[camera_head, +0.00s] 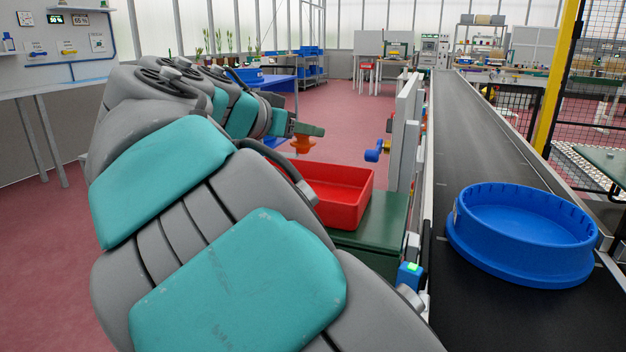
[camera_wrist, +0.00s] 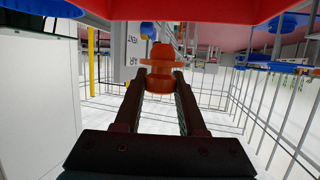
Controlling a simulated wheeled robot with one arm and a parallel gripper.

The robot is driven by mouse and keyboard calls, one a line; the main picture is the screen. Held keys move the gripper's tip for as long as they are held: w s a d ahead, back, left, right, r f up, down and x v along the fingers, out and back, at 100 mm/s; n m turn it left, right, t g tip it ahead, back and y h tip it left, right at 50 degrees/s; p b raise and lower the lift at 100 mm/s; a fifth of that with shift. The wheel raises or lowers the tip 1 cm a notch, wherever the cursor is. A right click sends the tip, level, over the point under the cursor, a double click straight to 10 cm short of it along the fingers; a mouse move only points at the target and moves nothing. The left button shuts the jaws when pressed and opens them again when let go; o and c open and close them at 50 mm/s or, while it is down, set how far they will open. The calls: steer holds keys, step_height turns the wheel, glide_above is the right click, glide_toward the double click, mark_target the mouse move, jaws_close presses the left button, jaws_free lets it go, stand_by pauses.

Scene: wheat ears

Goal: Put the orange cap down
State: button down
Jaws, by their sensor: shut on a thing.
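The orange cap (camera_head: 302,146) hangs below the end of my gripper (camera_head: 308,130) in the head view. In the wrist view the cap (camera_wrist: 160,54) sits between the two dark fingers of my gripper (camera_wrist: 160,77), which are shut on it. It is flanged, with a narrower top. The cap is in the air, just beyond the far left edge of the red tray (camera_head: 374,192) in the head picture. The exact gap between cap and tray is hard to tell.
The red tray stands on a dark green box (camera_head: 385,232) beside the conveyor (camera_head: 465,130). A blue round tub (camera_head: 520,235) sits on the belt. A grey upright panel (camera_head: 403,135) with a blue knob (camera_head: 373,155) stands between tray and belt. Red floor (camera_head: 345,115) lies open behind.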

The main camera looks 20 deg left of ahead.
step_height(320, 180, down, 8)
steer(key=shift+f, duration=0.35)
steer(key=shift+f, duration=0.2)
stand_by(0.3)
steer(key=shift+c, duration=2.4)
jaws_free()
steer(key=shift+r, duration=0.1)
